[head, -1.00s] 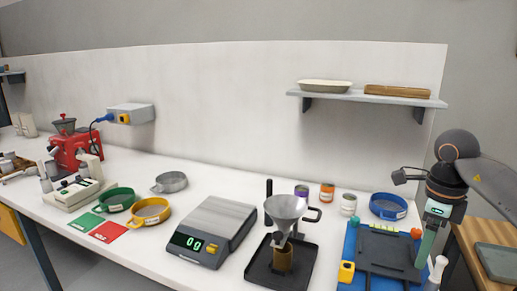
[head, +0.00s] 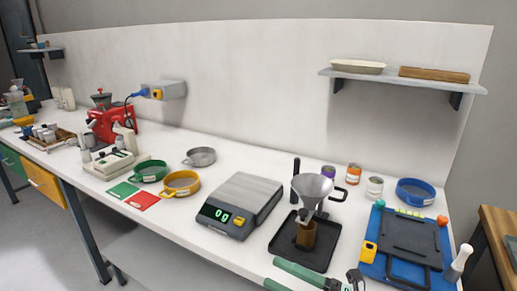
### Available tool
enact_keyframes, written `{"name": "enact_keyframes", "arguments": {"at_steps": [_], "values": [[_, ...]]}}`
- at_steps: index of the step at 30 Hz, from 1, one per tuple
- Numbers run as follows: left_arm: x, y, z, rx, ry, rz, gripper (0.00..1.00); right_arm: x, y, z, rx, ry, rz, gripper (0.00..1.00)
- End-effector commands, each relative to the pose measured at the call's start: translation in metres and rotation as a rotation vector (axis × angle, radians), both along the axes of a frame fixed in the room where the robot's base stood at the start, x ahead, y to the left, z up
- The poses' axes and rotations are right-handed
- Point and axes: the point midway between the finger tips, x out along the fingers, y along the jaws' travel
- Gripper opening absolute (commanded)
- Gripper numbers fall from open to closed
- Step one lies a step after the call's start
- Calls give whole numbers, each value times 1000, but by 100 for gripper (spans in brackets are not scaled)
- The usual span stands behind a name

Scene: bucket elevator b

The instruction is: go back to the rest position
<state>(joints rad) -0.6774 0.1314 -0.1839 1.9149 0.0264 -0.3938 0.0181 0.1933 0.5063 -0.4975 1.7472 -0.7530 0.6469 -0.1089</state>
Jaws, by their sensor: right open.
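My right gripper (head: 270,272) is low at the bottom edge of the head view, partly cut off. Its two green fingers point left and are spread apart with nothing between them. It shows in front of the black tray (head: 279,243), near the bench's front edge. The tray holds a grey funnel (head: 313,188) above a brown cup (head: 306,236). My left gripper is not in view.
A blue board (head: 372,262) with a dark plate lies to the right, beside a white-handled tool (head: 460,260). A wall shelf (head: 395,75) hangs above. Floor in front of the bench is clear at left.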

Motion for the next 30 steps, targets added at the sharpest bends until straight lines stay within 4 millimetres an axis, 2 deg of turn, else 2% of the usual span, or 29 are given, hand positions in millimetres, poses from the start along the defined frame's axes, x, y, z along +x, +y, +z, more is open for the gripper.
{"name": "enact_keyframes", "arguments": {"at_steps": [5,8,11,12,16,19,22,25,30], "values": [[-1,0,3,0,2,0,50,9,-38,-57,312,470,-315,69],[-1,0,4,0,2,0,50,-2,-66,-110,452,755,-496,69],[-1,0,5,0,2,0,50,-32,-91,-172,570,1050,-676,69],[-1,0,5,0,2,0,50,-48,-100,-195,608,1159,-742,69],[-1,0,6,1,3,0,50,-103,-115,-252,693,1448,-907,69],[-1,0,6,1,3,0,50,-137,-120,-278,731,1594,-987,69],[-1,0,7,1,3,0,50,-158,-122,-291,751,1677,-1032,69],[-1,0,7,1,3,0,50,-166,-122,-296,756,1709,-1048,69],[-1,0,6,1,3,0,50,-166,-122,-296,756,1710,-1049,69]]}}
